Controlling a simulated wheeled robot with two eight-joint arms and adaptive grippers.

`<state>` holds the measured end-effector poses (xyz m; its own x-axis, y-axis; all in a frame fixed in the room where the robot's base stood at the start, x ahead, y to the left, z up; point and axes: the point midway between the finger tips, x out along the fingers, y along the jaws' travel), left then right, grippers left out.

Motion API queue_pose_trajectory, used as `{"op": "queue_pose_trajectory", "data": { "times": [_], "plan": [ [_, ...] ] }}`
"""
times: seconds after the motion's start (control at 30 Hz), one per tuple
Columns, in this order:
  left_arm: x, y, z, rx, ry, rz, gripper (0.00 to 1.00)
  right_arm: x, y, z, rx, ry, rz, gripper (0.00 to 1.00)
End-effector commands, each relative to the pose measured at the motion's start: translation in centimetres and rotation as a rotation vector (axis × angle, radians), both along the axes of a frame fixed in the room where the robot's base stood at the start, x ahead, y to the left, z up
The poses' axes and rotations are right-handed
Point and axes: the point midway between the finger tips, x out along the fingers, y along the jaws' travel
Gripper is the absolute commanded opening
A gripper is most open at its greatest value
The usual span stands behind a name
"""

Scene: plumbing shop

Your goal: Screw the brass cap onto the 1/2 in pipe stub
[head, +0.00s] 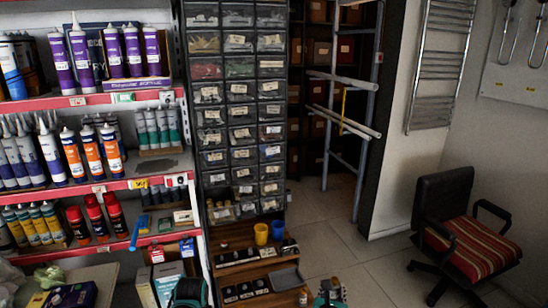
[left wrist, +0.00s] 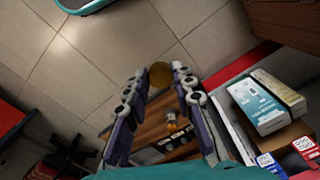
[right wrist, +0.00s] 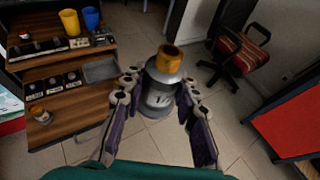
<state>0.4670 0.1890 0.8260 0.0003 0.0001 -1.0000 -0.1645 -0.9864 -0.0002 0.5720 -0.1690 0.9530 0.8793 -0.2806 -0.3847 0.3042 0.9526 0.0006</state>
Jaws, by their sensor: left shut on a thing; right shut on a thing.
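A round brass cap (left wrist: 160,75) is between the fingertips of my left gripper (left wrist: 158,82), which is shut on it. My right gripper (right wrist: 157,90) is shut on a grey cylindrical pipe stub (right wrist: 160,100) with a partly readable label beginning "1/". The stub stands up between the fingers, with a brass-coloured top (right wrist: 168,57). My right gripper also shows at the bottom edge of the head view (head: 329,291). The cap and stub appear apart, each in its own gripper. The head view does not show the cap clearly.
A wooden stepped rack (right wrist: 75,98) holds labelled black blocks with small fittings (right wrist: 62,80), a grey tray (right wrist: 100,70) and a loose brass piece (right wrist: 40,115). Yellow (head: 261,233) and blue (head: 278,229) cups stand behind. Shelves (head: 110,183) are left; a chair (head: 463,235) is right.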

Motion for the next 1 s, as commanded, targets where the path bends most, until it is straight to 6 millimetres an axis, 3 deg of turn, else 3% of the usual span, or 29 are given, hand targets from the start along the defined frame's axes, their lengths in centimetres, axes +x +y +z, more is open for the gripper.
{"op": "queue_pose_trajectory", "data": {
  "times": [0.1, 0.27, 0.83, 1.0],
  "plan": [
    [0.2, -0.6, -0.5, 0.0, 0.0, 0.085, 0.03, -1.9, -0.6, 1.0, -0.001, -0.002, 0.006, 0.0],
    [0.2, -1.1, -0.8, 0.0, 0.0, 0.153, 0.03, -3.1, -0.9, 1.4, -0.001, -0.003, 0.009, 0.0],
    [0.2, -1.1, -0.8, 0.0, 0.0, 0.166, 0.03, -3.3, -0.9, 1.5, -0.002, -0.003, 0.01, 0.0],
    [0.2, -1.1, -0.8, 0.0, 0.0, 0.165, 0.03, -3.9, 0.3, 1.8, 0.0, -0.002, 0.058, 0.0]
  ]
}}
